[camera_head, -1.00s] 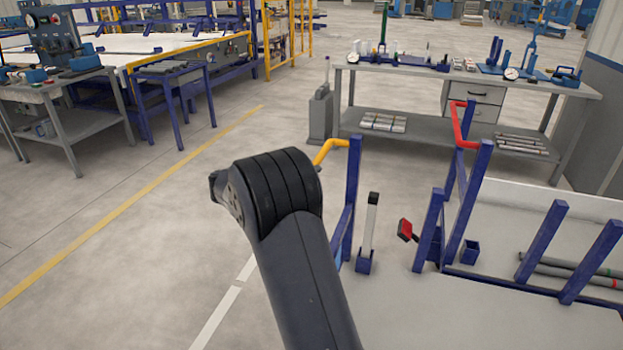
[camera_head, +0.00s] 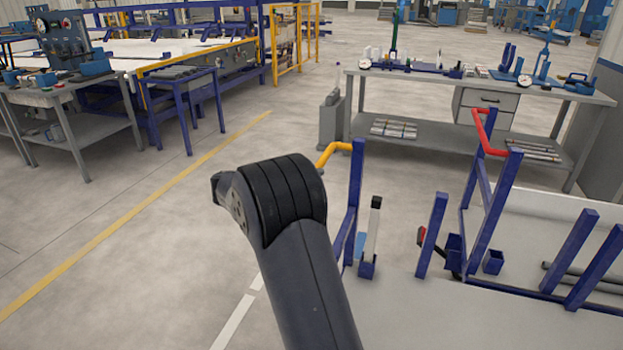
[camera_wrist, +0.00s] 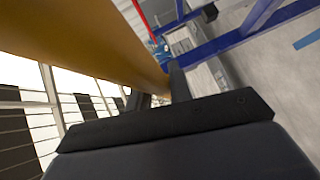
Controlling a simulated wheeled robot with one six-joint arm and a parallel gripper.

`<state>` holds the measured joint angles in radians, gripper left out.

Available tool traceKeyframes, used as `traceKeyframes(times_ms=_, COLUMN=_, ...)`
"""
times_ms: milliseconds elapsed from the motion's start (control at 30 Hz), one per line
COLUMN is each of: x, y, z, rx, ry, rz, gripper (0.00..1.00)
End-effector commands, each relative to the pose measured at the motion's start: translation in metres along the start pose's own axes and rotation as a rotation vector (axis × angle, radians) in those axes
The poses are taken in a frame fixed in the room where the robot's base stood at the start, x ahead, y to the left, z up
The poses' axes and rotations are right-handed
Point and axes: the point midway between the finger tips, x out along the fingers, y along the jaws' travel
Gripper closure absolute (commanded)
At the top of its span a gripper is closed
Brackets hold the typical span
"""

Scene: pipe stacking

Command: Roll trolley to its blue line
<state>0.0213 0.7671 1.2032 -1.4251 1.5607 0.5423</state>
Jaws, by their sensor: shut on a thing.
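The trolley (camera_head: 357,190) shows as blue uprights with a yellow handle (camera_head: 335,151) bent toward my arm. In the wrist view the handle (camera_wrist: 95,40) is a large yellow-orange bar across the upper left. My gripper (camera_wrist: 160,100) is shut on this handle; its tips are partly hidden by the bar. In the head view my own dark wrist hides the gripper and the handle's near end.
A red handle (camera_head: 483,130) tops another blue frame at right, beside a light surface with upright posts (camera_head: 570,250). A grey workbench (camera_head: 480,85) stands behind. A blue table (camera_head: 185,85) stands left. Floor between the yellow line (camera_head: 130,225) and trolley is clear.

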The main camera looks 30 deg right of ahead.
Motion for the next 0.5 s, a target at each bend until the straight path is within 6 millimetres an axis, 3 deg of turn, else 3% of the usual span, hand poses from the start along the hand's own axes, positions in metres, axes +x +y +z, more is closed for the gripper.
traceKeyframes(times_ms=67, x=-0.0003, y=-0.0014, z=0.0, rx=-0.002, ry=0.001, rz=-0.002, gripper=1.0)
traceKeyframes(times_ms=100, x=-0.0003, y=-0.0014, z=0.0, rx=-0.002, ry=0.001, rz=-0.002, gripper=0.79)
traceKeyframes(times_ms=333, x=-0.0002, y=-0.0007, z=0.0, rx=-0.001, ry=0.0, rz=-0.001, gripper=0.6)
traceKeyframes(times_ms=500, x=-0.0001, y=-0.0004, z=0.0, rx=-0.001, ry=0.0, rz=-0.001, gripper=0.59)
